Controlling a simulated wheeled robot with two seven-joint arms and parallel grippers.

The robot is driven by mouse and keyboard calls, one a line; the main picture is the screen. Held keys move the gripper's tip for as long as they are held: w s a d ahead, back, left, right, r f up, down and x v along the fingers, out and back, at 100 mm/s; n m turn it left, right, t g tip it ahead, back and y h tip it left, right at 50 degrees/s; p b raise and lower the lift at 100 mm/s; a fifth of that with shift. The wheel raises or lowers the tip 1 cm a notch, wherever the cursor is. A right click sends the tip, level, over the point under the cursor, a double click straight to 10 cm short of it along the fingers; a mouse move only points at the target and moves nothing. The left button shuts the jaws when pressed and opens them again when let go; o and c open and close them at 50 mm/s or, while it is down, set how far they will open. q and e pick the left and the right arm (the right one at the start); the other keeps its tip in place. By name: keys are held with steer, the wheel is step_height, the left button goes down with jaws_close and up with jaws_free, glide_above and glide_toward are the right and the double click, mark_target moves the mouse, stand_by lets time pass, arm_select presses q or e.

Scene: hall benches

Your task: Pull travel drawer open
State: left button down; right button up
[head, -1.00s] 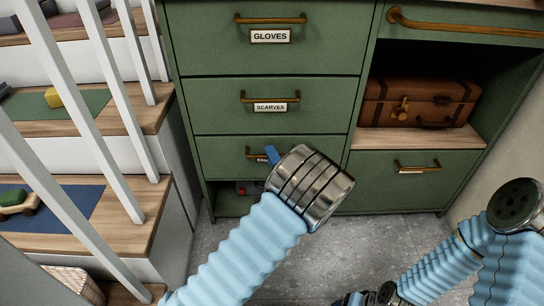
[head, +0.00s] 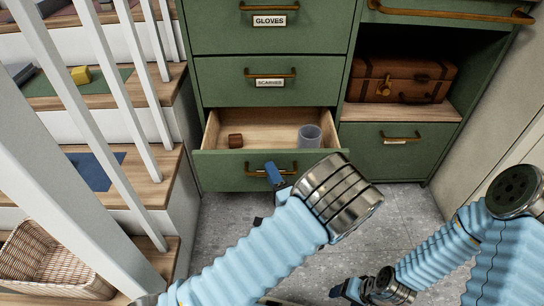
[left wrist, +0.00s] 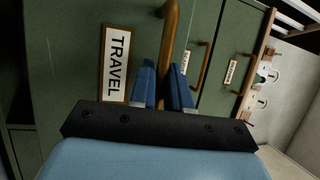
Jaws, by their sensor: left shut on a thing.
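The travel drawer (head: 222,172) is the third one down in the left column of the green cabinet, and it stands pulled out. Its brass handle (head: 288,168) runs along the front; in the left wrist view the handle (left wrist: 171,28) passes between my fingers, with the TRAVEL label (left wrist: 117,62) beside it. My left gripper (head: 273,177) is shut on this handle; its blue fingers also show in the left wrist view (left wrist: 164,86). Inside the drawer are a small brown block (head: 235,141) and a grey cup (head: 309,136). My right gripper (head: 345,289) is low at the bottom, away from the cabinet; its jaw state is unclear.
The scarves drawer (head: 220,80) and gloves drawer (head: 215,25) above are shut. A brown suitcase (head: 400,80) sits in the open shelf at right, over another shut drawer (head: 370,160). White railing, steps and a wicker basket (head: 45,255) stand at left. Grey floor (head: 400,205) lies in front.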

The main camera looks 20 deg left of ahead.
arm_select(q)
steer(key=shift+s+d+p, duration=0.1)
steer(key=shift+s+d, duration=0.15)
steer(key=shift+s, duration=0.55)
steer(key=shift+s+d+p, duration=0.1)
steer(key=shift+s+d, duration=0.1)
steer(key=shift+s, duration=0.6)
steer(key=shift+s+d+p, duration=0.1)
steer(key=shift+s+d, duration=0.15)
steer(key=shift+s, duration=0.55)
arm_select(e)
steer(key=shift+r, duration=0.4)
arm_select(q)
steer(key=c, duration=1.2)
jaws_free()
steer(key=shift+o, duration=0.2)
